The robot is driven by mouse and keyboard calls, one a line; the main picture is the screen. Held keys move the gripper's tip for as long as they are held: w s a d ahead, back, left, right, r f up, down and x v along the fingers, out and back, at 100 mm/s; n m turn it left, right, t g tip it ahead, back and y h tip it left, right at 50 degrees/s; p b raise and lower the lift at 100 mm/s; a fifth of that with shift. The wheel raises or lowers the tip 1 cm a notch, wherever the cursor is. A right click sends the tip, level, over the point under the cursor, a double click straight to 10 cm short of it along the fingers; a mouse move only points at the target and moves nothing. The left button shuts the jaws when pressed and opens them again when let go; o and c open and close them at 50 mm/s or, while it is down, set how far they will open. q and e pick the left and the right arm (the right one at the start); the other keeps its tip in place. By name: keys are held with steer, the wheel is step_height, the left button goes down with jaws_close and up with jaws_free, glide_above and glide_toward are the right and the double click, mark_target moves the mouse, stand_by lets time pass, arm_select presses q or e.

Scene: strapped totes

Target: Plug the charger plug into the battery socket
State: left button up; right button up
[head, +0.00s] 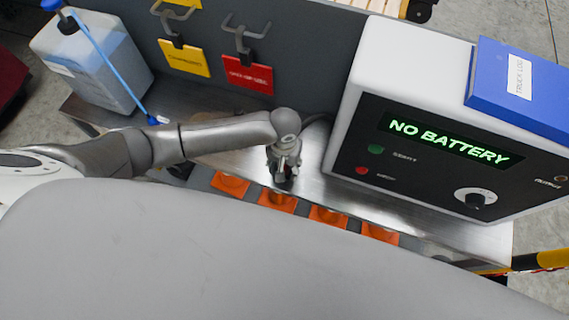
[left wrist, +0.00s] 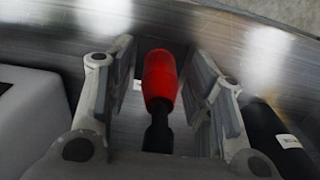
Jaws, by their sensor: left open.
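A red, rounded piece with a black lower part, which looks like the charger plug (left wrist: 160,78), shows in the left wrist view. My left gripper (left wrist: 160,62) is open, with one finger on each side of it and gaps between. In the head view my left gripper (head: 285,172) points down over the metal shelf, left of the charger; the plug is hidden there. The charger (head: 350,95) is a white box with a dark front that reads NO BATTERY. I cannot make out the battery socket. My right gripper is not in view.
A metal shelf (head: 440,222) carries the charger, with a blue binder (head: 490,90) on top. Orange pieces (head: 275,200) line its front edge. A translucent jug (head: 95,70) stands left. Yellow and red tags (head: 248,75) hang from hooks on the grey panel behind.

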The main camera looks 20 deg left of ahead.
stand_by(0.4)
arm_select(q)
steer(key=shift+p, duration=0.5)
stand_by(0.5)
steer(key=shift+p, duration=0.45)
jaws_close()
steer(key=shift+r, duration=0.1)
steer(key=shift+r+p, duration=2.9)
steer(key=shift+p, duration=0.5)
